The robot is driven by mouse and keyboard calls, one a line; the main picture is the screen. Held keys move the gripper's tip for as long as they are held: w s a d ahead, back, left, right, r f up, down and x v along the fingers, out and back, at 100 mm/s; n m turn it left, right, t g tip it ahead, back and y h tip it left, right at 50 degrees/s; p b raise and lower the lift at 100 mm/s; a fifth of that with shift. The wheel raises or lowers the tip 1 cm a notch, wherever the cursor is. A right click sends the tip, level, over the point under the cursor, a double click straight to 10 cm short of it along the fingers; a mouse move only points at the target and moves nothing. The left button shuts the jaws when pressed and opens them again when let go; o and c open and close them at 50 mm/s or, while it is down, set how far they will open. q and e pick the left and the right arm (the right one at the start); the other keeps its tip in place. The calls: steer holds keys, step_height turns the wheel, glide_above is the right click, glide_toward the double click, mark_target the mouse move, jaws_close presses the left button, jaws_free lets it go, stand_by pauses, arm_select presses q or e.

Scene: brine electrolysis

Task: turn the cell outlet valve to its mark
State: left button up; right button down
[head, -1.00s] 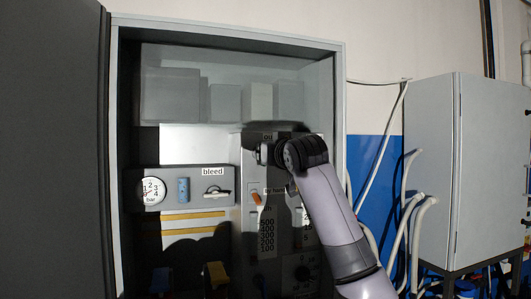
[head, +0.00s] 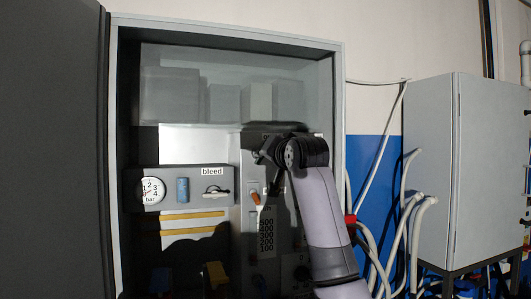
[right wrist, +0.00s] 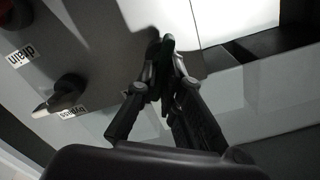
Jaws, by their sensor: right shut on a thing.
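My right gripper (head: 268,155) is at the upper part of the grey panel inside the open cabinet, and it shows from behind in the right wrist view (right wrist: 165,65). Its fingers are close together on a dark valve handle (right wrist: 153,50), which I take to be the outlet valve. The fingers cover most of the handle. Its mark and exact angle cannot be read. In the head view my gripper and wrist hide the valve. My left gripper is not in view.
A pressure gauge (head: 151,190), a blue cylinder (head: 183,190) and the bleed valve (head: 215,191) sit left of my arm. An orange-tipped handle (head: 255,198) is just below my gripper. The right wrist view shows the bypass knob (right wrist: 70,86). The cabinet door (head: 50,150) stands at left.

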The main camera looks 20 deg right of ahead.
steer(key=m+p, duration=0.1)
steer(key=m, duration=0.6)
steer(key=m+p, duration=0.1)
steer(key=m, duration=0.3)
steer(key=shift+d+f+p, duration=0.15)
steer(key=shift+f+p, duration=0.1)
steer(key=shift+p, duration=0.05)
steer(key=shift+m, duration=0.3)
steer(key=c, duration=1.7)
jaws_free()
steer(key=shift+s, duration=0.1)
steer(key=s, duration=1.1)
steer(key=shift+s+d, duration=0.25)
steer(key=shift+s, duration=0.15)
